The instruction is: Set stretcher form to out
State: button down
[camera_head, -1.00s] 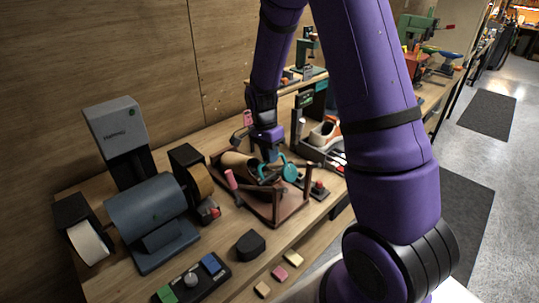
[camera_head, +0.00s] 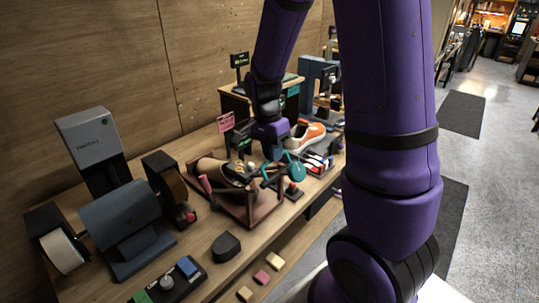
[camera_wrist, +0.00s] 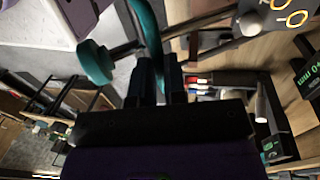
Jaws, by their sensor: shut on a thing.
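A brown tray-like frame (camera_head: 262,214) with upright posts stands on the bench. In it lie a tan and dark piece and a teal curved handle (camera_head: 276,157) with a round teal disc (camera_head: 297,172) at its side. My gripper (camera_head: 272,146) reaches down to this handle from above. In the wrist view my gripper (camera_wrist: 160,82) is shut on the teal handle (camera_wrist: 149,30), whose curve rises from between the fingers. The teal disc (camera_wrist: 95,62) sits left of the fingers. I cannot tell which part is the stretcher form; my arm and fingers hide some of the frame.
A blue-grey machine (camera_head: 123,220) stands left on the bench. A black block (camera_head: 225,246), a controller with coloured buttons (camera_head: 170,283) and small coloured blocks lie in front. A white and orange sneaker (camera_head: 306,137) is behind, right of my gripper. A pink tag (camera_head: 226,122) stands behind the frame.

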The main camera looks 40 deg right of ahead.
jog(key=shift+r, duration=0.15)
jog(key=c, duration=1.2)
grip_release()
jog(key=shift+s+d, duration=0.1)
jog(key=shift+s, duration=0.15)
jog(key=shift+o, duration=0.2)
jog(key=shift+w, duration=0.1)
jog(key=shift+w+r, duration=0.1)
jog(key=shift+r, duration=0.4)
notch_tip(320, 180, up, 10)
jog(key=w, duration=0.1)
jog(key=shift+w+a+f, duration=0.15)
jog(key=shift+w+a, duration=0.05)
jog(key=shift+w, duration=0.15)
